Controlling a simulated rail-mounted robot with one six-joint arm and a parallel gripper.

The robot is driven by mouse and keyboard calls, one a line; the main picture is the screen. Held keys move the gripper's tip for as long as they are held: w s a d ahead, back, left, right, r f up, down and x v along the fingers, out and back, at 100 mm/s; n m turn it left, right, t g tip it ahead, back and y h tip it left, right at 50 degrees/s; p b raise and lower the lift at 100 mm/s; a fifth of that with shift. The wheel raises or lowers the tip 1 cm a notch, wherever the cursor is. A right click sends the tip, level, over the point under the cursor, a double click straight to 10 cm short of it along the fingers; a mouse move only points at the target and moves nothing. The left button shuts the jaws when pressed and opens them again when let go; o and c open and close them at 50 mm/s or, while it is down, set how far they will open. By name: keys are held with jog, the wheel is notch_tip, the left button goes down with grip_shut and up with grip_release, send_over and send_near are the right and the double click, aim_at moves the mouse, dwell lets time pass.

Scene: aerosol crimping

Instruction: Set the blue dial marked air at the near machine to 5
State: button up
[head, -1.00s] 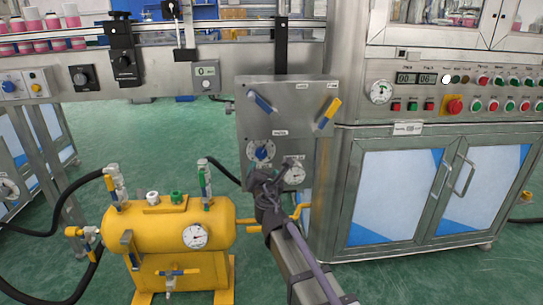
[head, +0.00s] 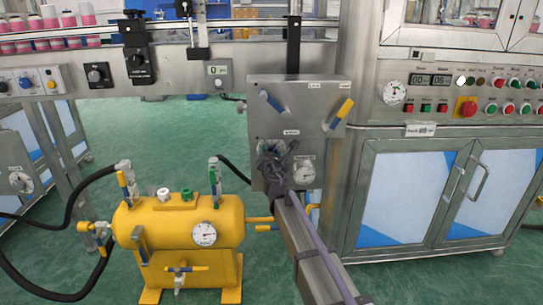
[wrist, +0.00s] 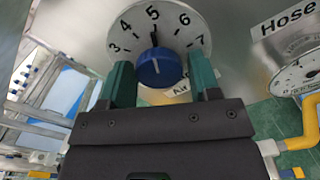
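The blue dial marked air (wrist: 160,69) is a round knob on a white scale plate on the near machine's grey panel. In the wrist view its black pointer points at about 5. My gripper (wrist: 162,78) is open, with one green finger on each side of the knob. Narrow gaps seem to show between fingers and knob, but contact is hard to judge.
A hose gauge (head: 305,174) sits just right of the dial. A blue-handled lever (head: 273,103) and a yellow-handled lever (head: 342,112) are above it on the panel. A yellow tank (head: 180,225) with black hoses stands at the lower left.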

jog(key=c, duration=0.7)
jog(key=shift+o, duration=0.2)
jog(key=shift+m, duration=0.5)
jog(key=o, duration=0.9)
jog(key=s, duration=0.3)
jog(key=s+d, duration=0.1)
jog(key=s, duration=0.6)
jog(key=shift+s+d, duration=0.25)
jog(key=shift+s, duration=0.1)
